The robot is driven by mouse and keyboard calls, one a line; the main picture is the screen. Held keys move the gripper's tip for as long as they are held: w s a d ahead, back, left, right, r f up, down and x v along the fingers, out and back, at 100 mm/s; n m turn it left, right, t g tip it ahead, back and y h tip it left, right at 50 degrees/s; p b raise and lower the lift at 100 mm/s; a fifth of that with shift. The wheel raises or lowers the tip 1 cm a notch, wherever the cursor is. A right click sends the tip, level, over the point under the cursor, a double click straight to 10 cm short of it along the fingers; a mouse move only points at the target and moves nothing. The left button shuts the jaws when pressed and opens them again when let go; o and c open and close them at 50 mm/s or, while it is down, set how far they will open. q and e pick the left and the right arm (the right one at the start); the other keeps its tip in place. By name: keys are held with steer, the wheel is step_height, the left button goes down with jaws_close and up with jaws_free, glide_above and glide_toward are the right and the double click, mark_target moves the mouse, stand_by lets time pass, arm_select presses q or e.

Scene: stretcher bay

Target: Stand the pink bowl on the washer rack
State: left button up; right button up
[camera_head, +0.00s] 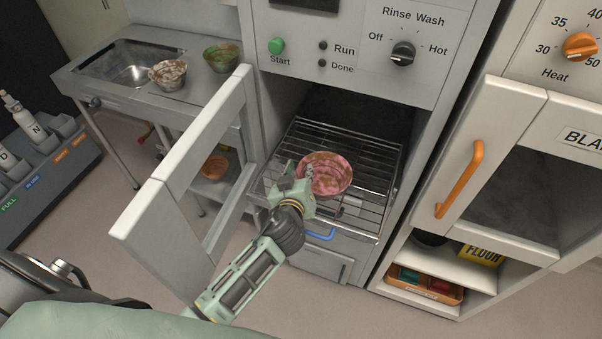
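The pink bowl (333,172), mottled with brownish stains, is in or just over the front of the wire washer rack (374,165), pulled partway out of the open washer. It is roughly upright, with its opening facing up. My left gripper (303,176) is at the bowl's left rim. Its fingers overlap the rim, but whether they are closed on it is hard to see. The bowl's underside and its contact with the rack are hidden. My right gripper is not in view.
The washer door (190,160) stands open at the left. A stained pale bowl (168,75) and a green bowl (222,57) sit on the sink counter (195,48). An orange bowl (215,167) is on the shelf below. The rack is bare behind the pink bowl.

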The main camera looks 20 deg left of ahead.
arm_select(q)
steer(key=shift+r, duration=0.2)
steer(key=shift+s, duration=0.3)
steer(key=b+v, duration=0.2)
steer(key=v, duration=0.9)
steer(key=shift+s, duration=0.2)
steer(key=shift+d+r, duration=0.1)
stand_by(0.3)
